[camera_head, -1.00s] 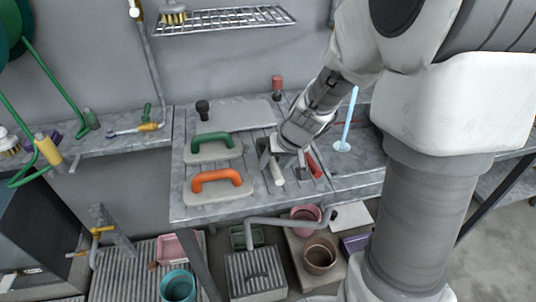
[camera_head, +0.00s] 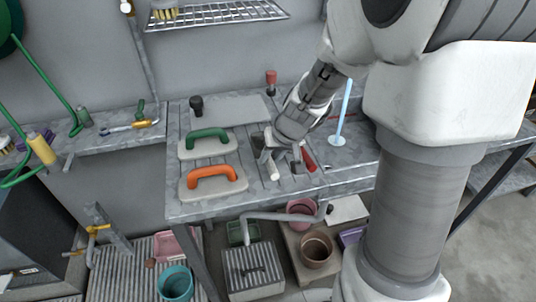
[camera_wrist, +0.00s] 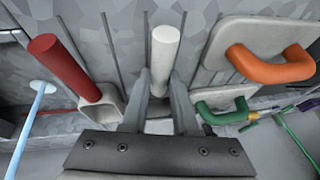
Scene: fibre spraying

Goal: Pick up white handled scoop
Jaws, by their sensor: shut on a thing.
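The white handled scoop (camera_wrist: 163,60) lies on the workbench, its pale handle between my fingers in the wrist view. In the head view its white handle (camera_head: 273,169) points toward the bench's front edge. My gripper (camera_wrist: 160,92) is shut on the scoop close to the bench top, and it also shows in the head view (camera_head: 283,156). The scoop's far end is mostly hidden behind my fingers and gripper body.
A red handled scoop (camera_wrist: 65,68) lies close beside it. Orange handled (camera_head: 213,183) and green handled (camera_head: 208,143) floats sit to the left. A light blue stick tool (camera_head: 343,112) stands to the right. Pots and buckets are under the bench.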

